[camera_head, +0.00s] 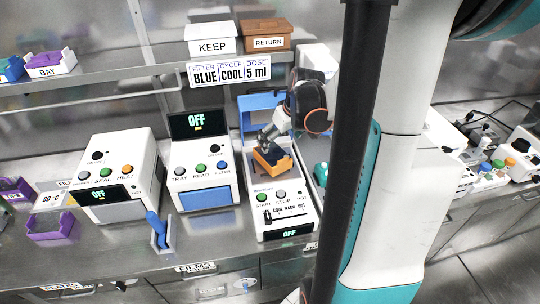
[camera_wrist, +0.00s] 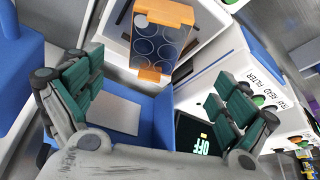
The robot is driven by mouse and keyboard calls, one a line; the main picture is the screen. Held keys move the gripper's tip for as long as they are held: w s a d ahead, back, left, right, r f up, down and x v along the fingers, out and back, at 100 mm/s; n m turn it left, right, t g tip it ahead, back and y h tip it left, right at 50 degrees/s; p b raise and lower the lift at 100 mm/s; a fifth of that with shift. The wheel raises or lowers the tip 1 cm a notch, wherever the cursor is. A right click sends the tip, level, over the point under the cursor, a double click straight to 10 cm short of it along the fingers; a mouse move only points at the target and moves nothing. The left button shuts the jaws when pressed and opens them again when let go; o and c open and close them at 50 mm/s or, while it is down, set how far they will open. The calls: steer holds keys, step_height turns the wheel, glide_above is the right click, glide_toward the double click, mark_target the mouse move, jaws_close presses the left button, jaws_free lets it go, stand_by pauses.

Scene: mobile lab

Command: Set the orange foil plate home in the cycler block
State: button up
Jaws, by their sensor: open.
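The orange foil plate (camera_head: 272,162) sits at the block area of the white cycler (camera_head: 284,228), looking skewed in the head view. In the wrist view the plate (camera_wrist: 152,72) shows an orange frame and round wells over a white recess. I cannot tell whether it is fully seated. The cycler's blue lid (camera_head: 262,103) stands open behind it. My gripper (camera_head: 266,142) is just above and behind the plate in the head view. In the wrist view its fingers (camera_wrist: 160,80) are spread wide, with nothing between them; the plate lies beyond the tips. The block is partly hidden.
A white machine with a blue front (camera_head: 207,197) and an OFF screen stands close left. A sealing and heating machine (camera_head: 117,170) is further left, with a blue lever (camera_head: 160,232) between them. A shelf with KEEP (camera_head: 210,45) and RETURN (camera_head: 268,42) boxes is above.

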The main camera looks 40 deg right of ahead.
mark_target(273, 153)
steer(key=b+x, duration=0.1)
steer(key=x, duration=0.6)
steer(key=shift+w+b, duration=0.1)
steer(key=shift+b, duration=0.3)
steer(key=x, duration=0.1)
steer(key=b+x, duration=0.1)
steer(key=x, duration=0.1)
steer(key=b+x, duration=0.1)
steer(key=x, duration=0.1)
steer(key=shift+d, duration=0.35)
steer(key=c, duration=1.4)
steer(key=shift+o, duration=0.2)
steer(key=shift+r, duration=0.1)
